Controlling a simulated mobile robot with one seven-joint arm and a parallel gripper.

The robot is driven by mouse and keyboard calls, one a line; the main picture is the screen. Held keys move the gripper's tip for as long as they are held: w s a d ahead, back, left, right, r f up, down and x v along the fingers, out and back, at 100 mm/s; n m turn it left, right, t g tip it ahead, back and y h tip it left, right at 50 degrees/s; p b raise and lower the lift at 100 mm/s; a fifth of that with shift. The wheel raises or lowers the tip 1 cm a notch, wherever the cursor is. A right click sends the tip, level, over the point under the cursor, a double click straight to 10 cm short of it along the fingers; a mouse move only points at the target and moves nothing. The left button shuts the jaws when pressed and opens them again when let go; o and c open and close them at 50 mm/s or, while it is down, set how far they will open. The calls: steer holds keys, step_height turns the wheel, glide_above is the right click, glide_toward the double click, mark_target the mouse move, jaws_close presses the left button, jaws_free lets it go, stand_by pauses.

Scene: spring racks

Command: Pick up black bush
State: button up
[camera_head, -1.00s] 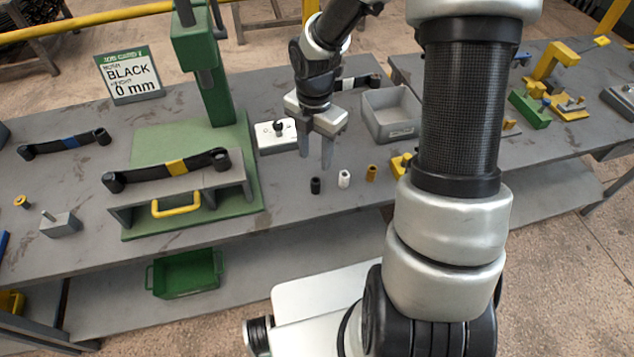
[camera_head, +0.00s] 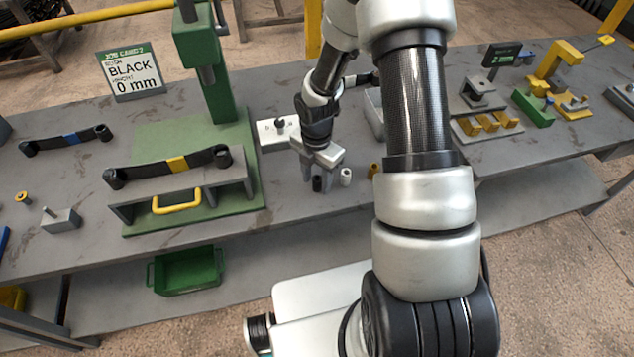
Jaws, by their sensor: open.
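The black bush (camera_head: 317,184) is a small dark cylinder standing upright on the grey workbench, near its front edge. A white bush (camera_head: 346,177) stands just to its right, and a yellow bush (camera_head: 373,171) further right, partly hidden by my arm. My gripper (camera_head: 317,178) points down at the black bush with its fingers open. One finger shows left of the bush and the other at its right. I cannot tell whether either finger touches it.
A green press (camera_head: 150,145) with a strap-like arm (camera_head: 200,159) on its stand is to the left. A white plate (camera_head: 277,134) with a dark knob lies behind my gripper. A grey bin (camera_head: 374,112) is partly hidden behind my arm. A card (camera_head: 131,75) reads BLACK, 0 mm.

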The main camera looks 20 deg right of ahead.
steer(key=shift+c, duration=0.3)
steer(key=c, duration=0.9)
steer(key=shift+r, duration=0.1)
steer(key=shift+c, duration=0.2)
